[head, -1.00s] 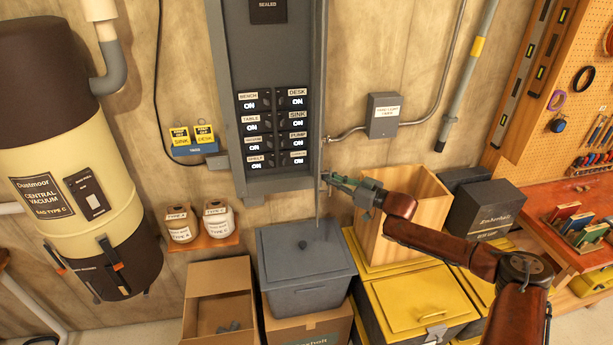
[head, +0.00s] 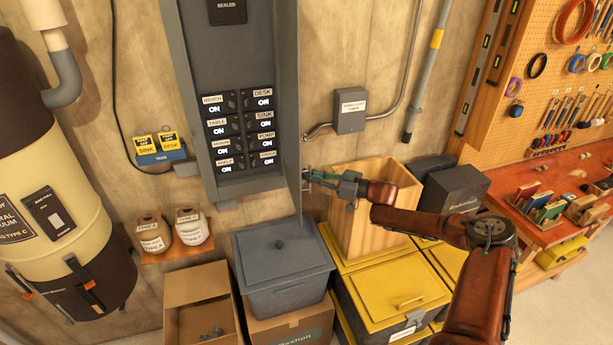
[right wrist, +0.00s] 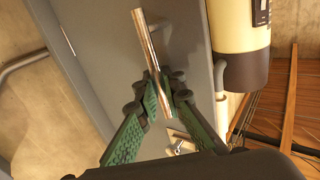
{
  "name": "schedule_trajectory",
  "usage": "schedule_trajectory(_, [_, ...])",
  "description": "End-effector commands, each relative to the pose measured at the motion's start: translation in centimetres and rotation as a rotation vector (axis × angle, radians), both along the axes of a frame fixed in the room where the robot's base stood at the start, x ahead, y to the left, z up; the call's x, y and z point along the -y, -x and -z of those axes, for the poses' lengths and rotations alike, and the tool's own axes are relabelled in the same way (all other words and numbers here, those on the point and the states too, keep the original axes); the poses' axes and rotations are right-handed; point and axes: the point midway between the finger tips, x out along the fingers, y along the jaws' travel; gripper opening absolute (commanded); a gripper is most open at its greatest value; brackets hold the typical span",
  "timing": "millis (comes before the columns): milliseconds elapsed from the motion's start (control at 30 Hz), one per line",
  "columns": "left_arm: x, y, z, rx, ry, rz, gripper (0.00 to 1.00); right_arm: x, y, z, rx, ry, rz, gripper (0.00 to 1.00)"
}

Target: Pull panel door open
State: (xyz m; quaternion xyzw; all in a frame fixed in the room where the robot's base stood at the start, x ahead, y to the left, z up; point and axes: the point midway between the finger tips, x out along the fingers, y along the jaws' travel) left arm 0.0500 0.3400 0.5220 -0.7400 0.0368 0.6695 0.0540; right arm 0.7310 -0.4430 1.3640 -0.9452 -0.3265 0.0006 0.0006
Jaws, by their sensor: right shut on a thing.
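The grey electrical panel (head: 190,80) hangs on the wall in the head view, its breaker switches and their ON labels exposed. Its door (head: 299,110) stands swung out at the panel's right side, seen nearly edge-on. In the right wrist view the door's grey face (right wrist: 105,45) fills much of the picture, with a metal bar handle (right wrist: 146,45) on it. My right gripper (head: 308,178) is at the door's outer side, its green fingers (right wrist: 160,95) shut on the handle's lower part. The handle is hard to make out in the head view. My left gripper is out of view.
Below the panel are a grey lidded bin (head: 283,262), an open cardboard box (head: 200,292) and yellow-lidded crates (head: 396,292). A wooden box (head: 372,222) stands just behind my right forearm. A vacuum canister (head: 45,190) is at left, a red workbench (head: 550,205) at right.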

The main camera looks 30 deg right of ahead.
Motion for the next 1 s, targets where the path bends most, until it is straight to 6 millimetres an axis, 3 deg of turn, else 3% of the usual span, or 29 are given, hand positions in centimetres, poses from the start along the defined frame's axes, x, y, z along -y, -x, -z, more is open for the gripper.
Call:
schedule_trajectory(67, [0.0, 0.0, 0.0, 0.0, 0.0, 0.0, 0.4, -0.1, 0.1, 0.3, -0.005, 0.0, -0.002, 0.0])
schedule_trajectory(100, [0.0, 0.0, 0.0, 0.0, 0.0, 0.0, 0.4, -0.1, 0.1, 0.3, -0.005, 0.0, -0.002, 0.09])
schedule_trajectory(333, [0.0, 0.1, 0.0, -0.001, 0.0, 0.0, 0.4, -0.2, -0.1, 0.2, -0.002, 0.0, -0.003, 0.24])
schedule_trajectory(733, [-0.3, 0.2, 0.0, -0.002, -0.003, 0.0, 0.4, 0.3, 0.5, 0.1, -0.002, 0.001, -0.001, 0.25])
schedule_trajectory(1000, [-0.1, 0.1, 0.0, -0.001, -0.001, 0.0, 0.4, 3.5, 4.5, 0.3, -0.005, 0.003, 0.0, 0.25])
